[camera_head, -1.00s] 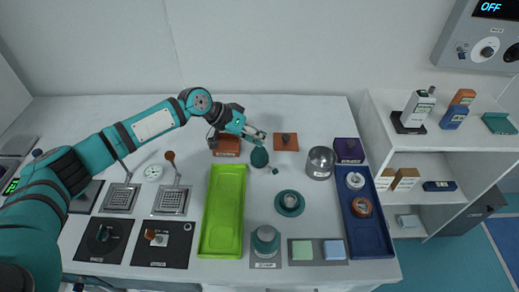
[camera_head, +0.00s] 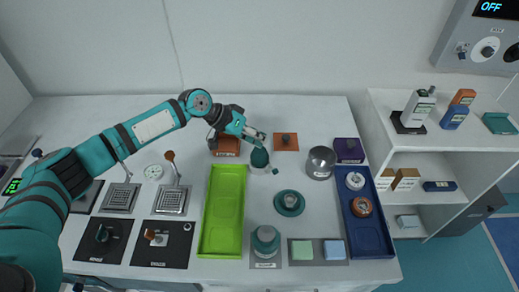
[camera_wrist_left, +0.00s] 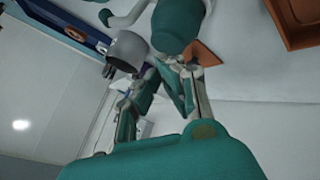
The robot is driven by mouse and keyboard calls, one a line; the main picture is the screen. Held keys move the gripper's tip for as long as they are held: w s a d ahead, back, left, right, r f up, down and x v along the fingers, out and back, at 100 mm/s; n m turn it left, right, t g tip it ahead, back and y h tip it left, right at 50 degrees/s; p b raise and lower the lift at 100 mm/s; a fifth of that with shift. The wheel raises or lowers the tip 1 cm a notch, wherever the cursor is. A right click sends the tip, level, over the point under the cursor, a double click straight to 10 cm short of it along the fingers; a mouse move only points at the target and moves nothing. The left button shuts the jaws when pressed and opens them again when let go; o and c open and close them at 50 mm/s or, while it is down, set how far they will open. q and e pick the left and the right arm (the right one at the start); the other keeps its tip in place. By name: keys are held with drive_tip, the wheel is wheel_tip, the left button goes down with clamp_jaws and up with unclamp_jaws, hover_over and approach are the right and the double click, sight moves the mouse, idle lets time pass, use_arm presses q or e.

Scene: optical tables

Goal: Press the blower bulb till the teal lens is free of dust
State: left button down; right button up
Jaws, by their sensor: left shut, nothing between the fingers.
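The dark green blower bulb (camera_head: 259,157) stands on the table, right of the green tray's far end, with a small nozzle pointing right and toward the front. A pale patch shows at its lower edge. In the left wrist view the bulb (camera_wrist_left: 180,25) is large, just beyond my fingers. My left gripper (camera_head: 262,136) is shut and empty, just above and behind the bulb; I cannot tell if it touches. A round teal piece with a grey centre (camera_head: 290,203), seemingly the teal lens, sits in front of the bulb. Dust on it is too small to tell. My right gripper is not in view.
A metal cup (camera_head: 320,163) stands right of the bulb. An orange square pad (camera_head: 286,142) with a dark knob lies behind. The green tray (camera_head: 211,215), blue tray (camera_head: 372,245) and a teal-topped jar (camera_head: 265,239) surround the lens. Bare table lies around it.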

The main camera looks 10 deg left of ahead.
use_arm(q)
drive_tip(key=shift+s+f+b, duration=0.1)
drive_tip(key=shift+f+b, duration=0.5)
drive_tip(key=shift+f, duration=0.65)
idle(1.0)
drive_tip(key=shift+r, duration=0.15)
drive_tip(key=shift+r+p, duration=1.15)
drive_tip(key=shift+r, duration=0.15)
drive_tip(key=shift+r, duration=0.1)
wheel_tip(320, 180, up, 5)
drive_tip(key=p, duration=0.4)
drive_tip(key=shift+d+f, duration=0.1)
drive_tip(key=shift+f, duration=0.1)
